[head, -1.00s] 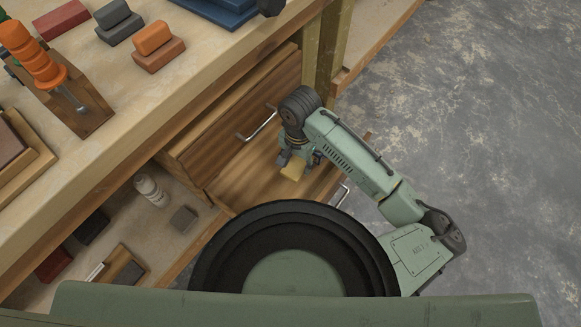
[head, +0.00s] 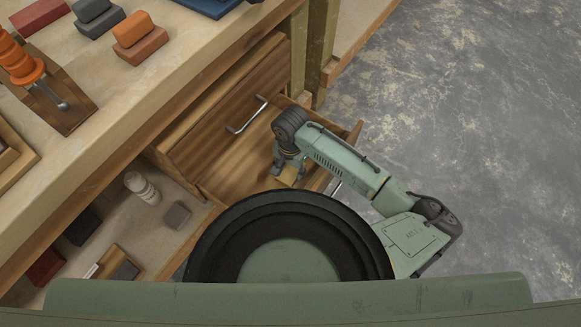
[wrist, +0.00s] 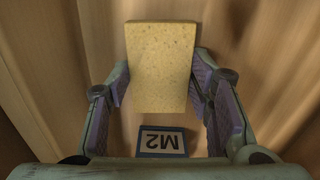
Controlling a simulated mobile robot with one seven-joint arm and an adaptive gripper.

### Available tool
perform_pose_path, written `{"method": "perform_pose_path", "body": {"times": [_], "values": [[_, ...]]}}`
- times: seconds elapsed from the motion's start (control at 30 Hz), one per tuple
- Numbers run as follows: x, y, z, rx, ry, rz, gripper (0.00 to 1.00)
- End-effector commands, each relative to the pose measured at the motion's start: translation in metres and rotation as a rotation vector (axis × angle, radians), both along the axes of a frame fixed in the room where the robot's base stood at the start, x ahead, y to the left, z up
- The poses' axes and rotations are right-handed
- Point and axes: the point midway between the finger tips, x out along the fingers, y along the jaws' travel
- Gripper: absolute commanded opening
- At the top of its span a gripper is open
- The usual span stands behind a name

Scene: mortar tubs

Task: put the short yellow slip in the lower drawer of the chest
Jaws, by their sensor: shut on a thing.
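My gripper (head: 288,176) is down inside the open lower drawer (head: 225,182) of the wooden chest. In the wrist view the short yellow slip (wrist: 160,66), a speckled yellow block, lies between the two fingers of my gripper (wrist: 160,98), which are shut on it. In the head view the slip (head: 288,174) shows only in part beneath the gripper. Wood grain of the drawer floor lies behind it. The closed upper drawer (head: 222,118) with a metal handle (head: 247,115) is above. I cannot tell whether the slip touches the drawer floor.
The bench top (head: 130,90) above holds blocks and an orange-handled tool (head: 20,62). A lower shelf left of the drawer carries a white bottle (head: 142,187) and a grey block (head: 177,215). Bare floor lies to the right.

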Motion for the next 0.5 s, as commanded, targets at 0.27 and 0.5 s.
{"method": "perform_pose_path", "body": {"times": [0.27, 0.5], "values": [[-0.0001, -0.0001, -0.0023, 0.000, 0.000, 0.000, 0.54], [-0.0001, -0.0001, -0.0022, -0.001, 0.001, 0.000, 0.67]]}}
